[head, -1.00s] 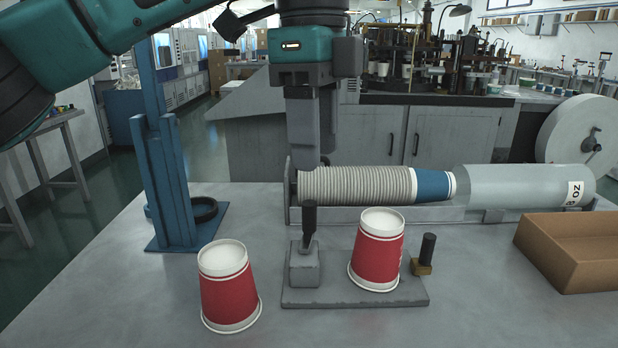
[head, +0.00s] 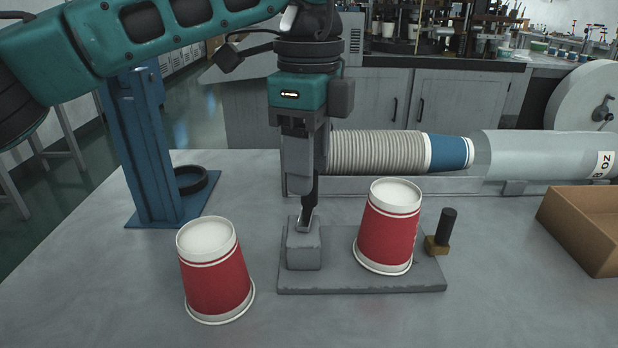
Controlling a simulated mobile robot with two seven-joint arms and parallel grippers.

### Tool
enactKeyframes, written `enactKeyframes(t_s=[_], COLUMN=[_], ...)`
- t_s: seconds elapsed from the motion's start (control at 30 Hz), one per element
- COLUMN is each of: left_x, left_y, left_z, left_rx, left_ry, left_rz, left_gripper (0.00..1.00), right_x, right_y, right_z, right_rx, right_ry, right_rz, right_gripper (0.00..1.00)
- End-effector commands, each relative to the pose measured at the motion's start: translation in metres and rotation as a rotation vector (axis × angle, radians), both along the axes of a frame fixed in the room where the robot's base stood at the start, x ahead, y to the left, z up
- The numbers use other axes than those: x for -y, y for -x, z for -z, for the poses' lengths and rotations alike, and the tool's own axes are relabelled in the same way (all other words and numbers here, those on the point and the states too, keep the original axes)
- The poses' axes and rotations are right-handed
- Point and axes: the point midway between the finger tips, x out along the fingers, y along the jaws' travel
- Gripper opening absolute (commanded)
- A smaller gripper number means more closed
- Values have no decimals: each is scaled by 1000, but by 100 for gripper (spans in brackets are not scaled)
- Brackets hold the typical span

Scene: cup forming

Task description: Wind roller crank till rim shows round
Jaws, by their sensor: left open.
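A red paper cup (head: 388,230) with white bands stands upside down on a grey base plate (head: 350,284), its wide white rim at the bottom. A grey block (head: 304,252) at the plate's left end carries a black upright handle (head: 313,192) with a metal foot. A second black handle (head: 446,226) on a brass block stands at the plate's right end. I cannot tell which handle is the crank. My left gripper (head: 306,182) is open, pointing down at the left handle and overlapping its upper part; contact is unclear. My right gripper is out of view.
A second red cup (head: 214,277) stands upside down at the left front. A blue stand (head: 146,150) is behind it. A row of nested cups (head: 375,153) leads into a clear tube (head: 530,157) behind the plate. A brown box (head: 588,225) is at the right.

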Motion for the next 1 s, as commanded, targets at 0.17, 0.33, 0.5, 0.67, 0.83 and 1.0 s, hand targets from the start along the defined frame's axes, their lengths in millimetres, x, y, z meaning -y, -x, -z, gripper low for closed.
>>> enactKeyframes(t_s=[0.17, 0.33, 0.5, 0.67, 0.83, 1.0], left_x=[0, 0, 0, 0, 0, 0], left_y=[0, 0, 0, 0, 0, 0], left_z=[18, 21, 21, 21, 21, 21], left_rx=[-1, 0, 0, 0, 0, 0], left_ry=[0, -1, -1, 0, 0, 0], left_rz=[1, 1, 1, 1, 1, 1], left_gripper=[48, 48, 48, 34, 18, 2], right_x=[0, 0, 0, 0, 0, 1], right_y=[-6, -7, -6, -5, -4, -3], right_z=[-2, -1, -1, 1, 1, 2], right_rx=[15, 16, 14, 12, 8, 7], right_ry=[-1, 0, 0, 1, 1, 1], right_rz=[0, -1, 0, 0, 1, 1], right_gripper=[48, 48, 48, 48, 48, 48])
